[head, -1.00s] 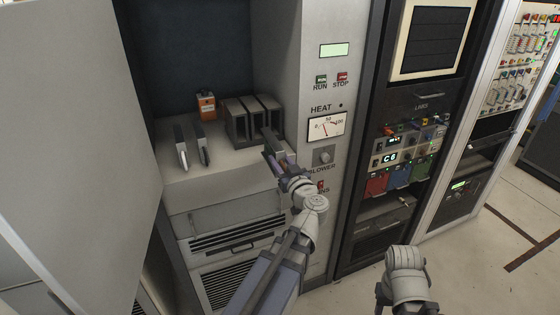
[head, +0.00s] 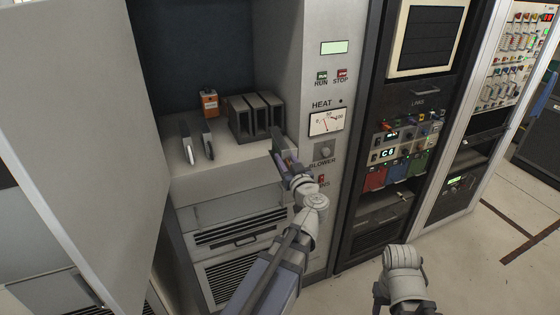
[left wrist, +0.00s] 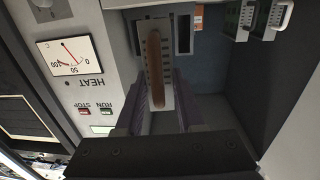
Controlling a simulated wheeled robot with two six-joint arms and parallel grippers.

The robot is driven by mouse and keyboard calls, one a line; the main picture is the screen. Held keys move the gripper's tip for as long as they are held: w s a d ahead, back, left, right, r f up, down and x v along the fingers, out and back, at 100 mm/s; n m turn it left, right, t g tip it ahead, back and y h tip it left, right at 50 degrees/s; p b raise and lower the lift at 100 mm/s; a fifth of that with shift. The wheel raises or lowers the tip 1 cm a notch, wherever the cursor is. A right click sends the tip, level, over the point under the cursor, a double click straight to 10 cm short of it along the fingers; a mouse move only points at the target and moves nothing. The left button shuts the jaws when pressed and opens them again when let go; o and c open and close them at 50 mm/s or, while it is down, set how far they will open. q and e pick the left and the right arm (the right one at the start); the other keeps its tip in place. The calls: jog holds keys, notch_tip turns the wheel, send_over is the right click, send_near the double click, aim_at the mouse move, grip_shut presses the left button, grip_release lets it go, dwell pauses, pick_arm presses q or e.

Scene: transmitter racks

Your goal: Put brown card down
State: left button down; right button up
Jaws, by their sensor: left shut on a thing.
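My left gripper (head: 283,163) is shut on the brown card (head: 279,148), in front of the shelf's right end. In the left wrist view the card (left wrist: 167,88) shows a pale, slotted face and a long brown handle (left wrist: 154,58) between my purple fingers (left wrist: 164,95). In the head view my gripper partly hides the card.
Two upright cards (head: 187,142) (head: 207,140) stand at the left on the shelf (head: 229,154). A small orange device (head: 209,102) is behind them. The panel with the heat meter (head: 327,121) rises close right of my gripper. An open door (head: 75,110) is at the left.

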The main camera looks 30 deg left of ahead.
pick_arm(q)
jog(key=w+d+f+m+t+h, duration=0.1)
jog(key=w+d+m+t+h, duration=0.15)
jog(key=w+d+h, duration=0.35)
jog(key=w+d+m+t+h, duration=0.2)
jog(key=w+d+m, duration=0.15)
jog(key=w, duration=0.45)
notch_tip(320, 180, up, 9)
jog(key=p, duration=0.9)
jog(key=shift+d, duration=0.25)
jog(key=shift+f+g, duration=0.15)
jog(key=shift+g, duration=0.1)
